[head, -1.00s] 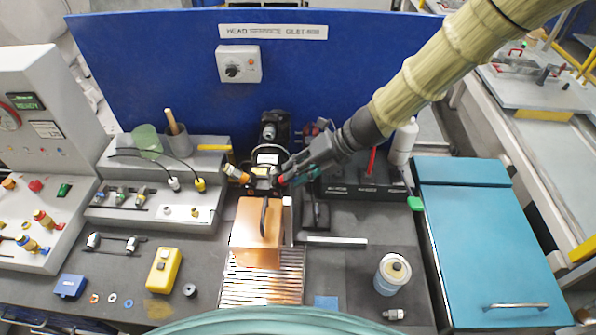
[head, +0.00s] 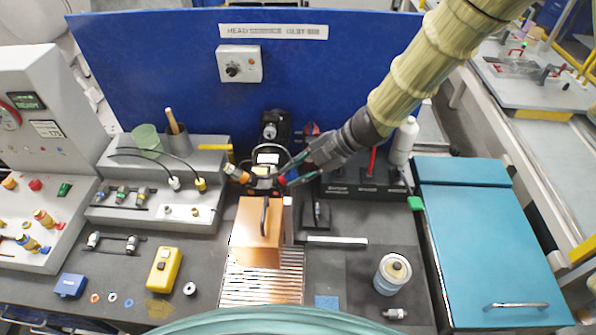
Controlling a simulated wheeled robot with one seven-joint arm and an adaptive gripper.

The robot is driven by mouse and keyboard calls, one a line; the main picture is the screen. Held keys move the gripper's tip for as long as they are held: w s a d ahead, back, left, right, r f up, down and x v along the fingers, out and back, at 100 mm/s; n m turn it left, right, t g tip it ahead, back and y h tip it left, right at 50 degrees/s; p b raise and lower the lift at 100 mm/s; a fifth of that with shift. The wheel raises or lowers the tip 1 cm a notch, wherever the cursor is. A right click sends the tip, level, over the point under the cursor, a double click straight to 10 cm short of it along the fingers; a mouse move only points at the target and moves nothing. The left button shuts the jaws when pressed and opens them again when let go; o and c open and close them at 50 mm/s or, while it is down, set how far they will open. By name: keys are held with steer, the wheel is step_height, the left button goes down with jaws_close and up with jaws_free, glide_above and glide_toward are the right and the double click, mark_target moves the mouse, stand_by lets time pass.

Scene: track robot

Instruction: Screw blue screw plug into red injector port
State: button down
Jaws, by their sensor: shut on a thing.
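My gripper (head: 291,178) reaches in from the upper right to the black machine head (head: 270,130) behind the copper block. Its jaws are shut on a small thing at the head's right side. A small blue spot there appears to be the blue screw plug (head: 282,182), largely hidden by the fingers. A small red part, which may be the red injector port (head: 292,174), shows close beside it. I cannot tell whether the plug sits in the port or only touches it.
The copper block (head: 258,235) with a dark handle stands in front of the head. An orange-tipped fitting (head: 237,174) sticks out left. A black rack (head: 360,190) with a white bottle (head: 404,142) is to the right. A teal case (head: 490,240) lies farther right.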

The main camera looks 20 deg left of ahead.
steer(key=shift+s+f+m, duration=0.1)
steer(key=shift+f+m, duration=0.1)
steer(key=shift+m, duration=0.4)
steer(key=c, duration=1.4)
jaws_free()
steer(key=shift+o, duration=1.2)
steer(key=shift+r, duration=0.1)
steer(key=shift+c, duration=0.8)
steer(key=shift+d+r, duration=0.1)
steer(key=shift+r, duration=0.05)
